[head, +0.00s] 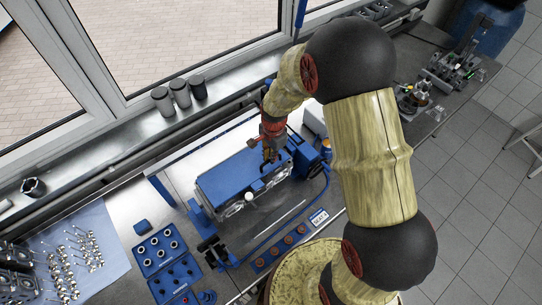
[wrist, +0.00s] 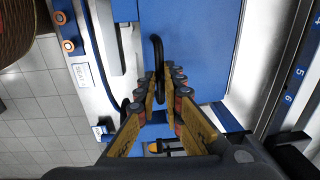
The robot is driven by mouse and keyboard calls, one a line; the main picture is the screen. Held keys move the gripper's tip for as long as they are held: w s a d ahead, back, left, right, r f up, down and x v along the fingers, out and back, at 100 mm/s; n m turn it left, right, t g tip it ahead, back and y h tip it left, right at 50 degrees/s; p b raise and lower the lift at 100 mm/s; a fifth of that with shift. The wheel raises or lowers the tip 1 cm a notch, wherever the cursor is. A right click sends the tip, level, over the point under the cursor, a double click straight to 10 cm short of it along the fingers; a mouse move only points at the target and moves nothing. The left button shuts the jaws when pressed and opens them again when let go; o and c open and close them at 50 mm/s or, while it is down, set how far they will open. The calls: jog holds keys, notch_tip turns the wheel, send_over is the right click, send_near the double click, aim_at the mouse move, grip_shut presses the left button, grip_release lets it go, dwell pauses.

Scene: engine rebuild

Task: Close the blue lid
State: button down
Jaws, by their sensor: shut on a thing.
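The blue lid (head: 228,181) lies over a box-shaped machine with silver round parts along its front side (head: 232,208). From this angle it looks about level; I cannot tell whether it is fully seated. In the wrist view the lid (wrist: 205,45) is a broad blue panel with a black looped handle (wrist: 157,55) near its edge. My gripper (wrist: 163,82) is shut on this handle, with the fingers on either side of it. In the head view my gripper (head: 270,156) is at the right part of the lid, and my arm hides some of what is behind.
A blue tray with round parts (head: 160,250) stands to the left. A blue strip with copper-coloured parts (head: 285,243) lies in front. Grey cups (head: 180,94) stand on the window sill. A light blue mat (head: 108,228) holds small metal parts.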

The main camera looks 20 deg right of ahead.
aim_at(273, 167)
dwell(0.7)
jog(key=f+b, duration=0.1)
jog(key=s+f+b, duration=0.1)
jog(key=f+b, duration=0.1)
jog(key=shift+s+d+f, duration=0.15)
jog(key=shift+s, duration=0.1)
jog(key=c, duration=2)
grip_release()
jog(key=shift+c, duration=0.2)
jog(key=shift+o, duration=0.6)
notch_tip(273, 167, up, 12)
jog(key=shift+s+d, duration=0.2)
jog(key=shift+s, duration=0.1)
